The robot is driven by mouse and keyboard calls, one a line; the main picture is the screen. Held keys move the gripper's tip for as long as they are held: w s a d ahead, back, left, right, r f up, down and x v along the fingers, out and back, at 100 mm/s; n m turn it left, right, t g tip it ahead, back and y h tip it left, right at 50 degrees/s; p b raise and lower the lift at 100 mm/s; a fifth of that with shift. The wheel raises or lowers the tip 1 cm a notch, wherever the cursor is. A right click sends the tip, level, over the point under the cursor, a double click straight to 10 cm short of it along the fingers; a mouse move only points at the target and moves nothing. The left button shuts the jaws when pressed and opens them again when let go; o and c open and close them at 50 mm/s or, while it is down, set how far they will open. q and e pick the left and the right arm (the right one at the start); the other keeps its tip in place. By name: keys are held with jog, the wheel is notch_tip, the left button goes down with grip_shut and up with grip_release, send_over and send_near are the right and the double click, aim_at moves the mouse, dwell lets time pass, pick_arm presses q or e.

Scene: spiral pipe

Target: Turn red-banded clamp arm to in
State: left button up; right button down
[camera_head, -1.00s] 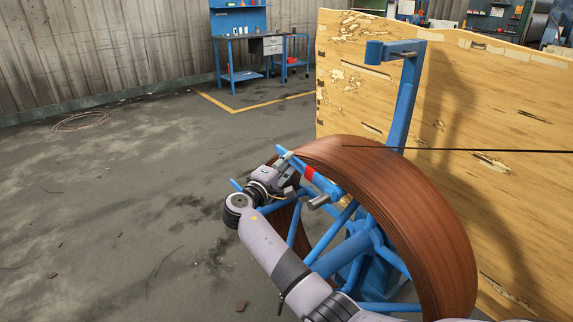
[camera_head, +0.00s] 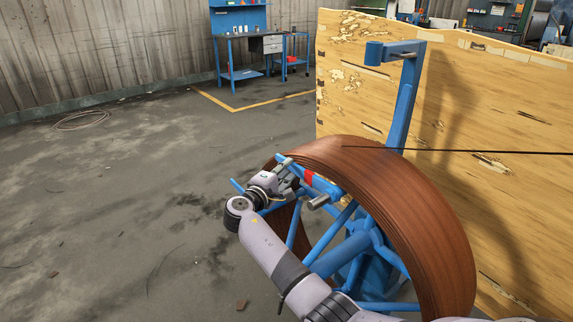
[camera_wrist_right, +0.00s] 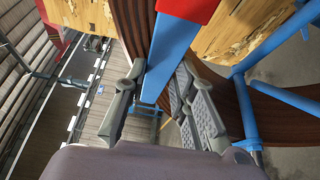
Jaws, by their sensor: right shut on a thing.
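The red-banded clamp arm (camera_head: 326,187) is a blue bar with a red band (camera_head: 309,176), lying across the rim of the brown pipe coil (camera_head: 420,205). My right gripper (camera_head: 288,174) is at the bar's outer end, beyond the red band. In the right wrist view the blue clamp arm (camera_wrist_right: 172,50) runs between the two fingers of the gripper (camera_wrist_right: 160,76), with its red band (camera_wrist_right: 190,8) at the top edge. The gripper is shut on the clamp arm. Finger contact is partly hidden in the head view. My left gripper is not in view.
Blue spokes (camera_head: 335,257) fill the inside of the coil. A blue post with a bent top (camera_head: 406,100) stands behind it, before a worn wooden panel (camera_head: 500,110). A thin dark line (camera_head: 470,151) runs right from the coil. The floor at left is mostly open.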

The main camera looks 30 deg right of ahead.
notch_tip(320, 180, down, 8)
jog(key=s+n+g+y+p, duration=0.1)
jog(key=s+n+g+p, duration=0.1)
jog(key=n+p, duration=0.2)
jog(key=shift+s+f+n, duration=0.15)
jog(key=shift+s+n, duration=0.1)
jog(key=shift+n, duration=0.35)
jog(key=shift+d+f+y, duration=0.1)
jog(key=shift+y, duration=0.2)
jog(key=c, duration=1.3)
grip_release()
jog(key=v, duration=1.2)
